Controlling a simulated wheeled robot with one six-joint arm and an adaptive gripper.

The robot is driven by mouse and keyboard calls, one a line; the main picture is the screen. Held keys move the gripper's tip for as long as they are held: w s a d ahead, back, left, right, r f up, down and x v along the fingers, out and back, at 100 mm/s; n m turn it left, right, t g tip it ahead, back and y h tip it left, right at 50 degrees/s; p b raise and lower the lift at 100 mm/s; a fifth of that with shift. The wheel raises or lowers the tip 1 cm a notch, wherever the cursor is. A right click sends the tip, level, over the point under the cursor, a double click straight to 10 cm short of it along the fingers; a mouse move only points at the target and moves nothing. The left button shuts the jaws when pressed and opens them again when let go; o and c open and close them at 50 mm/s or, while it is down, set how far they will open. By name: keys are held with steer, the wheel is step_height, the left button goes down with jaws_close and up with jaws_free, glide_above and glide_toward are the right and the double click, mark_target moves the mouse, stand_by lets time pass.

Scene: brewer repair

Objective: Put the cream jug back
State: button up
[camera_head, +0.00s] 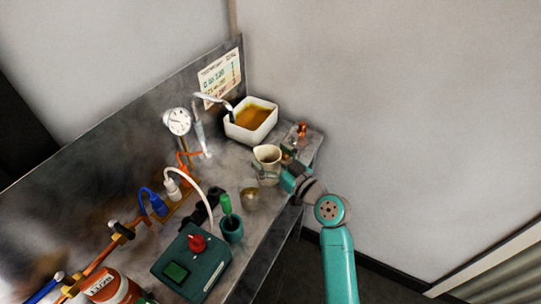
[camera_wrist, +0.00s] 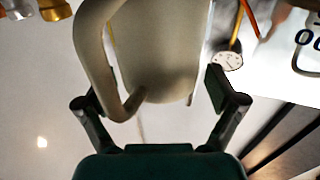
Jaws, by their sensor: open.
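The cream jug (camera_head: 267,154) stands upright on the metal bench, in front of the white basin. It fills the upper middle of the wrist view (camera_wrist: 165,50), its handle (camera_wrist: 90,45) curving down its left side. My gripper (camera_head: 283,174) is at the jug's near right side in the head view. In the wrist view my gripper (camera_wrist: 158,88) is open, with one finger on each side of the jug and handle. A narrow gap shows at the right finger; I cannot tell whether the left finger touches the handle.
A white basin (camera_head: 251,121) of brown liquid stands behind the jug. A small copper piece (camera_head: 301,130) is at the bench's right end. A brass-coloured cup (camera_head: 249,198), a green pot (camera_head: 231,230) with a green-handled tool and a green box (camera_head: 192,262) stand nearer. A gauge (camera_head: 178,121) rises at left.

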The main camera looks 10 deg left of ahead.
steer(key=shift+r, duration=0.15)
steer(key=v, duration=1.2)
steer(key=s+d+f+m+t+h, duration=0.1)
steer(key=s+d+f+m+h, duration=0.4)
steer(key=s+f, duration=0.35)
steer(key=s+d+f+m+t+h, duration=0.1)
steer(key=s+d+f+m+h, duration=0.3)
steer(key=s+d+f, duration=0.5)
steer(key=s+d+r+h, duration=0.1)
steer(key=s+r, duration=0.2)
steer(key=s, duration=0.5)
steer(key=s+d+r+h, duration=0.1)
steer(key=s+r+h, duration=0.1)
steer(key=s, duration=0.6)
steer(key=s+d+r+t+h, duration=0.1)
steer(key=s+r, duration=0.3)
steer(key=s, duration=0.4)
steer(key=shift+s+d+r+m+h, duration=0.2)
steer(key=shift+d+m+h, duration=0.1)
steer(key=shift+m, duration=0.1)
